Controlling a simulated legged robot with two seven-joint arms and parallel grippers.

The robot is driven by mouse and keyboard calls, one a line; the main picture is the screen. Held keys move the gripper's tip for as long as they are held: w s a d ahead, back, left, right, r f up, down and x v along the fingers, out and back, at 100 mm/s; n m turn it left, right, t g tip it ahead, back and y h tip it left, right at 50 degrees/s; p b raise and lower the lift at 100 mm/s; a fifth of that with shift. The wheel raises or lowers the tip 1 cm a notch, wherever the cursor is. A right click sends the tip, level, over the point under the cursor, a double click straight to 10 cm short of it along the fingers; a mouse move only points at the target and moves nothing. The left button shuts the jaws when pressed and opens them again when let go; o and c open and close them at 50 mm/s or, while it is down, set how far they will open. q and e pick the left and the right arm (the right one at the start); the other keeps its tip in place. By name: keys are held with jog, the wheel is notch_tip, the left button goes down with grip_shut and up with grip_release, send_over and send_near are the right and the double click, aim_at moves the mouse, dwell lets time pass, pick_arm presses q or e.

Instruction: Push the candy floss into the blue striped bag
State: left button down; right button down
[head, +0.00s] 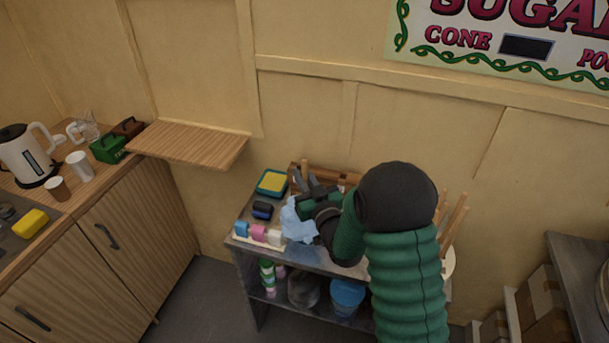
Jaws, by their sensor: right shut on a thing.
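My right arm comes in from the lower right and bends over the small metal table (270,251). Its gripper (304,190) is low over the table top and is shut, with a light blue, crumpled, soft-looking thing (297,224) against it. I cannot tell whether this is the candy floss or a bag, and I see no clear stripes on it. The arm hides part of the table behind it. My left gripper is not in view.
Pink, white and blue small items (258,232) line the table's front left. A yellow-topped teal box (271,182) and a dark blue item (262,210) stand behind. A blue tub (347,295) is on the lower shelf. Wooden sticks (455,220) stand right of my arm.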

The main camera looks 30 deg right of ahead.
jog(key=shift+d+f+b, duration=0.1)
jog(key=shift+f+b, duration=1.8)
jog(key=shift+f, duration=0.4)
jog(key=shift+d+f, duration=0.1)
jog(key=shift+d, duration=0.15)
notch_tip(320, 180, up, 18)
jog(key=p, duration=1.1)
jog(key=shift+f+p, duration=0.25)
jog(key=shift+p, duration=0.1)
